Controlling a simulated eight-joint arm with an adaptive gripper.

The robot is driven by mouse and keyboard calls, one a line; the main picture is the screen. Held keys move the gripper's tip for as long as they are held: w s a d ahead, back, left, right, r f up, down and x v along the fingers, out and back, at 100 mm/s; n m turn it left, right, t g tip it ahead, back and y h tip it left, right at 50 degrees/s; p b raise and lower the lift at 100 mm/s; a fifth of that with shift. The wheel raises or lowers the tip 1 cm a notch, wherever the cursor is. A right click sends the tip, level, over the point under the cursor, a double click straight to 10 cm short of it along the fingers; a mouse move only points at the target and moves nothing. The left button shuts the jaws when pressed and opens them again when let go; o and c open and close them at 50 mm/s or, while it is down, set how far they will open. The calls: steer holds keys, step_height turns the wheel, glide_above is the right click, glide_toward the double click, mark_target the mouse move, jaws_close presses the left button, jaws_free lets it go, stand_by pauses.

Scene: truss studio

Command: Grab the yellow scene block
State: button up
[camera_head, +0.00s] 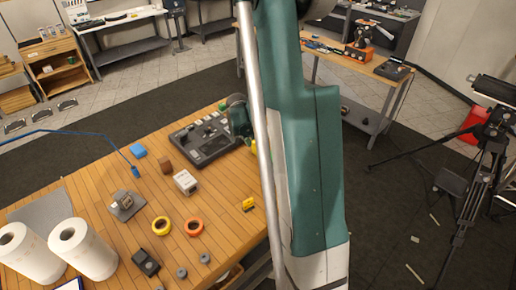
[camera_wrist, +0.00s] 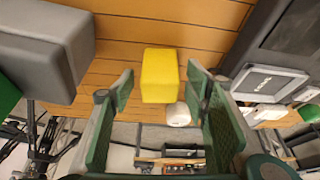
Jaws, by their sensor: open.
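The plain yellow block (camera_wrist: 160,74) sits near the wooden table's edge in the wrist view. My gripper (camera_wrist: 160,88) is open, with one green finger to the left of the block and one to the right. The block appears ahead of and between the fingertips, with a visible gap on both sides; I cannot tell how far ahead. In the head view, my teal arm crosses the middle and I cannot make out the fingertips. A small yellow item with dark marks (camera_head: 248,204) lies left of my arm there; I cannot tell whether it is the same block.
A grey box-like object (camera_wrist: 45,50) is left of the block and a dark panel device (camera_wrist: 268,82) is right. A white round thing (camera_wrist: 178,114) shows just beyond the block. Tape rolls (camera_head: 161,226), paper towels (camera_head: 82,248) and a control panel (camera_head: 203,138) stand on the table.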

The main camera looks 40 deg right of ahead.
steer(key=shift+d+f, duration=0.15)
steer(key=shift+f, duration=0.2)
stand_by(0.4)
steer(key=c, duration=1)
